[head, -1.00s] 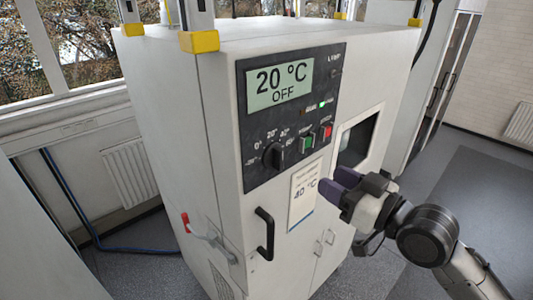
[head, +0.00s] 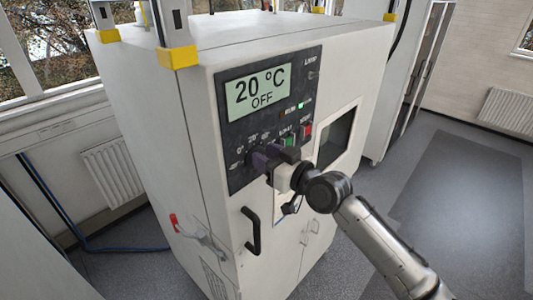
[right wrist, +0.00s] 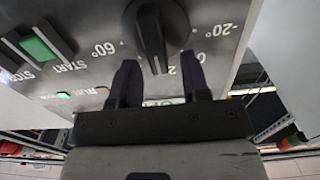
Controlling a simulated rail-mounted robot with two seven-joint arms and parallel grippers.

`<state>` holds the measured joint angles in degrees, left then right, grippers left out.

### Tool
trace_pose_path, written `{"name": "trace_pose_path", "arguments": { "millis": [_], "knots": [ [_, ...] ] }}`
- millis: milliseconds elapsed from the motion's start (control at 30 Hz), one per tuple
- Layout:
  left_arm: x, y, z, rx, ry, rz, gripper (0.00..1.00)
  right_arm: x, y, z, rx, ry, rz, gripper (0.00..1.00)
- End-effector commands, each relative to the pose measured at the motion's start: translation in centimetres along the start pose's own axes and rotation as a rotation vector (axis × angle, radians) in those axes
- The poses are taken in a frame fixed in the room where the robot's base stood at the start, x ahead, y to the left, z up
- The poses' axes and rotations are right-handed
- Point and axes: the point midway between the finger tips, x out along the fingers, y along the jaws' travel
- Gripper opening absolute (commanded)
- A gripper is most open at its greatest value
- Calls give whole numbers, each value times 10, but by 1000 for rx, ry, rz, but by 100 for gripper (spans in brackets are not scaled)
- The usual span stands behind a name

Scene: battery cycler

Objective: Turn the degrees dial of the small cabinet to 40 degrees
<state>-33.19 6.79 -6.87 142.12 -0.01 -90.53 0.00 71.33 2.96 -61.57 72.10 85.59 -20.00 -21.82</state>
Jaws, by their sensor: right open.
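The small cabinet (head: 160,120) has a dark control panel whose display (head: 258,92) reads 20 °C OFF. In the right wrist view the black degrees dial (right wrist: 150,35) shows upside down, its narrow end near the partly hidden 20 mark. The 60° and -20° marks are readable on either side. My right gripper (head: 264,156) is at the panel, in front of the dial, and largely hides it in the head view. Its purple fingers (right wrist: 160,65) are open, one on each side of the dial's narrow end, with gaps visible. My left gripper is not in view.
Green START (right wrist: 38,47) and red STOP buttons sit beside the dial, close to my right gripper in the head view. A black door handle (head: 251,232) and a red-tipped lever (head: 190,235) are lower on the cabinet. The floor at right is clear.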

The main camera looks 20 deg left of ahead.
Motion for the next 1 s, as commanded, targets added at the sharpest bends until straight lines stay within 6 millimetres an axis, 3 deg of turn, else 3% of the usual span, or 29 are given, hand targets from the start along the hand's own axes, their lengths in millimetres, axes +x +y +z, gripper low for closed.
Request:
{"name": "trace_pose_path", "arguments": {
  "millis": [333,767,1000],
  "knots": [
    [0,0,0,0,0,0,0,2,0,0,-1,0,0,43],
    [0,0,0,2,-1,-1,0,2,0,0,-1,0,0,1],
    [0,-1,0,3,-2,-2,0,2,0,0,9,0,0,0]
  ]
}}
